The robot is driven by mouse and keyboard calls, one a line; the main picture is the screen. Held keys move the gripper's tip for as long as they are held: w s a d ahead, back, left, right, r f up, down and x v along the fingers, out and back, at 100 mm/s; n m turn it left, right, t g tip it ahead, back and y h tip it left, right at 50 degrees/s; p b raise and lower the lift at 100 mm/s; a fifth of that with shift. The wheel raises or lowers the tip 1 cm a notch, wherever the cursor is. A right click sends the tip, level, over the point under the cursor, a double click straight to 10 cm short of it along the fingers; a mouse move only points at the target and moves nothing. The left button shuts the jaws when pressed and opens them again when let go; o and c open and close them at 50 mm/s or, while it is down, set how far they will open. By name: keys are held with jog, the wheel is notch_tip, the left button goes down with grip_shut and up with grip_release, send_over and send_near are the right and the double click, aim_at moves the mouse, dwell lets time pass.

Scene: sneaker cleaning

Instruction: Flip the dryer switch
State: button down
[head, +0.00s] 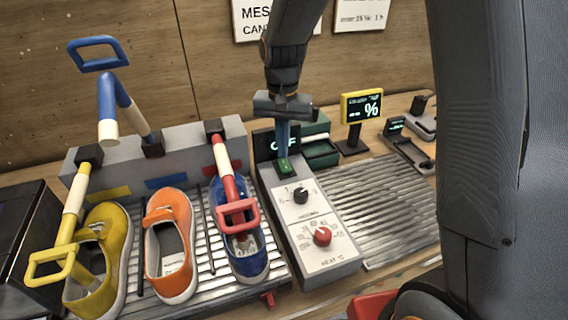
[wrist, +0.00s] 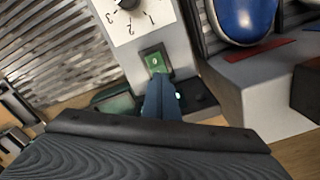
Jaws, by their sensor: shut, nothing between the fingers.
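The dryer control box (head: 322,249) is a light panel with a dark display reading "OFF" at its far end. Its green rocker switch (head: 284,168) sits just below the display; it also shows in the wrist view (wrist: 155,61). A black knob (head: 300,194) and a red knob (head: 322,236) are nearer on the panel. My gripper (head: 283,150) is shut and empty, pointing down with its tips at the far edge of the switch. In the wrist view the blue-grey fingers (wrist: 162,82) reach the switch; whether they touch it I cannot tell.
Left of the box, yellow (head: 112,292), orange (head: 180,278) and blue (head: 250,265) shoes lie on a ribbed rack with coloured hose arms above. A ribbed metal tray (head: 385,200) lies to the right. A yellow-framed percent display (head: 361,107) stands behind it.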

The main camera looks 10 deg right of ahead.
jog(key=shift+f+b, duration=0.3)
jog(key=shift+f, duration=0.5)
dwell(0.8)
notch_tip(320, 180, up, 7)
jog(key=p, duration=0.5)
jog(key=shift+p, duration=0.4)
dwell(0.3)
jog(key=s+d+f+n+b, duration=0.2)
jog(key=s+d, duration=0.3)
jog(key=s, duration=0.3)
jog(key=s+d+f+n+t+b, duration=0.1)
jog(key=s+d+f+b, duration=0.1)
jog(key=s+d, duration=0.3)
jog(key=s+b, duration=0.1)
jog(key=s, duration=0.2)
jog(key=shift+d+n, duration=0.3)
jog(key=shift+n, duration=0.1)
